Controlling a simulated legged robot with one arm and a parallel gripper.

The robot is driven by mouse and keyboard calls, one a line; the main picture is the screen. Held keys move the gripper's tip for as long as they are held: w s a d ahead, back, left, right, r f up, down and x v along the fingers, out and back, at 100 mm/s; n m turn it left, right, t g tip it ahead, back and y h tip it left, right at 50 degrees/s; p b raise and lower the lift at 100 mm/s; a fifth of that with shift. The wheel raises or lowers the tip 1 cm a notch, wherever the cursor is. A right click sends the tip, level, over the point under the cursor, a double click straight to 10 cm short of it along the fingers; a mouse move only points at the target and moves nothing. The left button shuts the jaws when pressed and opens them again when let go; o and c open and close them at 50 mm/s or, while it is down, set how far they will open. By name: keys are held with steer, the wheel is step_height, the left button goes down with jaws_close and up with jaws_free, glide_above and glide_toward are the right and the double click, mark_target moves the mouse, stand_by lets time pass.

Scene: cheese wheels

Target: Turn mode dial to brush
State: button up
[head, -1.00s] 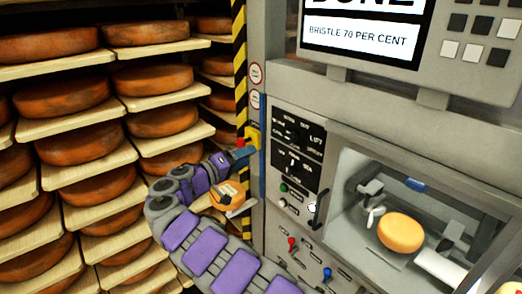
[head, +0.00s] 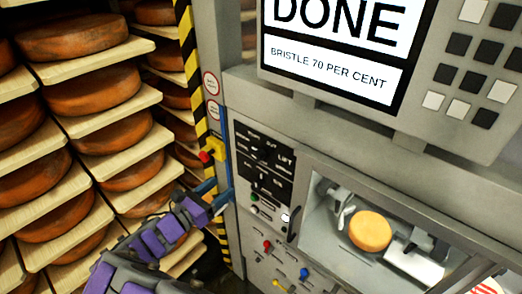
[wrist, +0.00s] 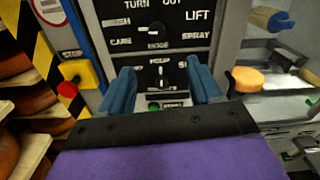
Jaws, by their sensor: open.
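The mode dial (wrist: 157,29) is a round black knob on the black panel in the wrist view, with MODE printed under it. TURN, OUT, LIFT, SPRAY, CARE and a partly blurred word ending in SH ring it. A small white mark shows at its left side, toward that blurred word. The dial is small and dark in the head view (head: 264,154). My gripper (wrist: 162,88) is open, its two blue fingers apart and empty, below the mode dial in the picture. In the head view my gripper (head: 214,195) is left of the panel, near the machine's edge.
A second dial (wrist: 160,72) shows between my fingers, with a green button (wrist: 154,106) below it. A yellow stop box with a red button (wrist: 72,84) is close on the left. The screen (head: 335,45) reads DONE. A cheese wheel (head: 370,231) sits in the machine's bay.

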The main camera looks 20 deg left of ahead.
glide_toward(256, 159)
steer(key=w, duration=0.2)
steer(key=p+x, duration=0.1)
steer(key=x, duration=0.2)
steer(key=d+x, duration=0.1)
steer(key=x, duration=0.3)
steer(key=shift+w+d+r+p, duration=0.1)
steer(key=shift+r+p, duration=0.05)
steer(key=shift+p, duration=0.2)
steer(key=shift+w, duration=0.2)
steer(key=shift+a, duration=0.35)
steer(key=shift+d, duration=0.25)
steer(key=c, duration=0.7)
steer(key=shift+s, duration=0.1)
steer(key=c, duration=0.3)
steer(key=shift+m+b, duration=0.3)
